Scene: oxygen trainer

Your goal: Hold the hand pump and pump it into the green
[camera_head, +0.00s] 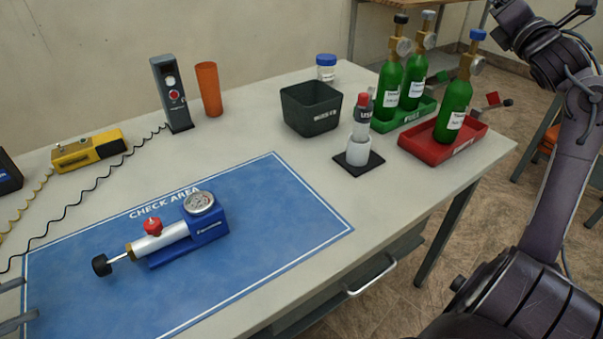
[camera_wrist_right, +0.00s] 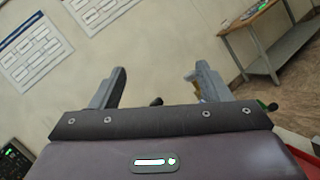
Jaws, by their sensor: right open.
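The hand pump (camera_head: 162,240) lies on the blue check area mat (camera_head: 285,225). It has a blue body, a silver barrel, a red knob (camera_head: 152,226), a round gauge (camera_head: 199,202) on top and a black plunger knob (camera_head: 102,265) at its left end. The gauge's reading is too small to tell. My left gripper (camera_head: 14,305) shows only its fingertips at the lower left edge. They are apart, with nothing between them, left of the plunger knob. My right gripper (camera_wrist_right: 160,85) is open and empty, raised away from the pump at the right.
Green bottles stand in a green tray (camera_head: 418,118) and a red tray (camera_head: 470,146) at the right. A black bin (camera_head: 311,110), an orange cup (camera_head: 209,90), a black handheld device (camera_head: 171,95) and a yellow device (camera_head: 88,150) stand behind the mat. The mat around the pump is clear.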

